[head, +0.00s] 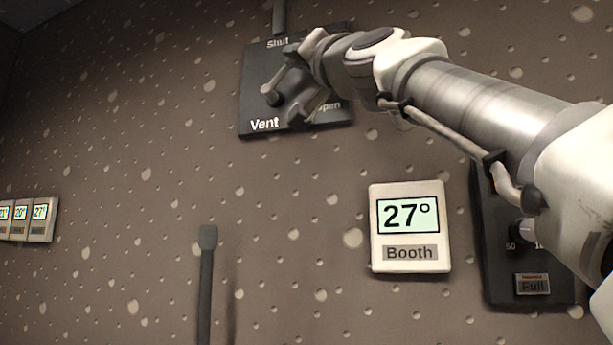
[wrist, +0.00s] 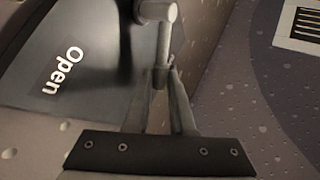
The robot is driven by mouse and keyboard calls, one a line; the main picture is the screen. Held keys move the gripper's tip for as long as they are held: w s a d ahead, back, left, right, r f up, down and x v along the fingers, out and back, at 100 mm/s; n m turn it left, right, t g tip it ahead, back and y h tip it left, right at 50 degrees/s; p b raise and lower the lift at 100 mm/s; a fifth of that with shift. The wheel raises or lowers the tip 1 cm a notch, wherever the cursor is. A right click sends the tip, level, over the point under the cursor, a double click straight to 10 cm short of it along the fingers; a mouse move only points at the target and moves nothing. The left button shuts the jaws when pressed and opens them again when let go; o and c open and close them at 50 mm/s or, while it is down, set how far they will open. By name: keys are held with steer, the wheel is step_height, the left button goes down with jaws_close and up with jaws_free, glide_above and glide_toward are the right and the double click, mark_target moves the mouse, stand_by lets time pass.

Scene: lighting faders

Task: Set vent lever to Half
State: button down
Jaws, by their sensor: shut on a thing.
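The vent panel (head: 258,62) is a dark plate high on the wall in the head view, marked Vent, Shut at its top and Open at its lower right. My gripper (head: 292,95) is in front of it and covers its right part. No Half mark shows. In the wrist view the panel (wrist: 105,75) shows the word Open at left. The vent lever (wrist: 165,42) is a grey rod there, and my gripper (wrist: 161,84) is shut on its lower end. The lever's exact setting cannot be told.
A Booth display (head: 409,228) reading 27° is on the wall below my arm. A dark fader panel (head: 500,275) marked Full is at right, partly behind my arm. Small displays (head: 27,219) are at far left. A dark upright post (head: 206,280) stands below the panel.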

steer(key=shift+f+m, duration=0.1)
steer(key=shift+m, duration=0.2)
steer(key=c, duration=1.1)
jaws_free()
steer(key=shift+o, duration=0.2)
steer(key=shift+d, duration=0.1)
steer(key=b+v, duration=0.8)
steer(key=v, duration=0.9)
steer(key=shift+f, duration=0.25)
steer(key=shift+s, duration=0.1)
